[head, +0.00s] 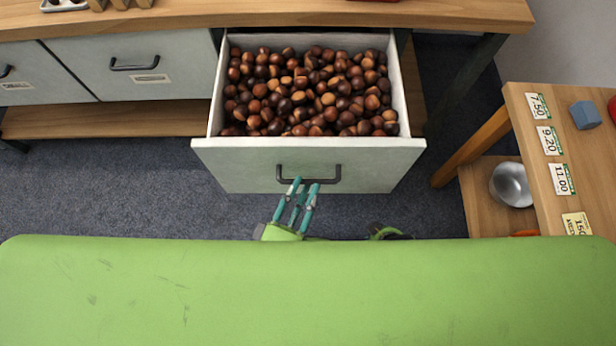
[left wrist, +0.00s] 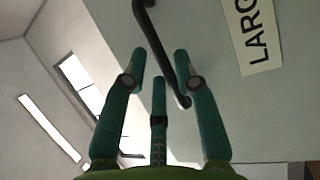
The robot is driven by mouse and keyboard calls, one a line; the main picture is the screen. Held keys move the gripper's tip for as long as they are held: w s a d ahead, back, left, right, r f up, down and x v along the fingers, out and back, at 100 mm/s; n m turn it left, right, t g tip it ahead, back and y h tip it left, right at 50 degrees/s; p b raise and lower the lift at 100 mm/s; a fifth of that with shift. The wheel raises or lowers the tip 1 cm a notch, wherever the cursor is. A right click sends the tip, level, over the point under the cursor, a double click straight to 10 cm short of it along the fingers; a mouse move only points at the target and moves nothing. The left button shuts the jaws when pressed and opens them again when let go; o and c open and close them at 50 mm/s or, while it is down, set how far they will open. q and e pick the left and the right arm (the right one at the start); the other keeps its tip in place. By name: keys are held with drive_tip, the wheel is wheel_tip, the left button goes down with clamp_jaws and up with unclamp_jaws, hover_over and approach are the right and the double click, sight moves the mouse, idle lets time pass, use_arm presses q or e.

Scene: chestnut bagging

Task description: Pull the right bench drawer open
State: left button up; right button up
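The right bench drawer (head: 308,162) stands pulled out from the bench, full of brown chestnuts (head: 310,90). Its dark bar handle (head: 322,182) is on the pale front panel; the handle also shows in the left wrist view (left wrist: 157,38). My left gripper (head: 302,184) is at the handle, its teal fingertips overlapping the bar in the head view. In the left wrist view the fingers (left wrist: 160,66) are spread apart, with the bar passing between and behind them; I cannot tell whether they touch it. My right gripper's fingers are not seen.
A closed drawer (head: 135,80) is to the left under the wooden bench top (head: 250,13). A wooden stand (head: 555,150) with price cards and a metal bowl (head: 511,184) is at the right. Dark carpet (head: 120,190) lies clear at the left.

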use_arm(q)
drive_tip(key=v, duration=0.9)
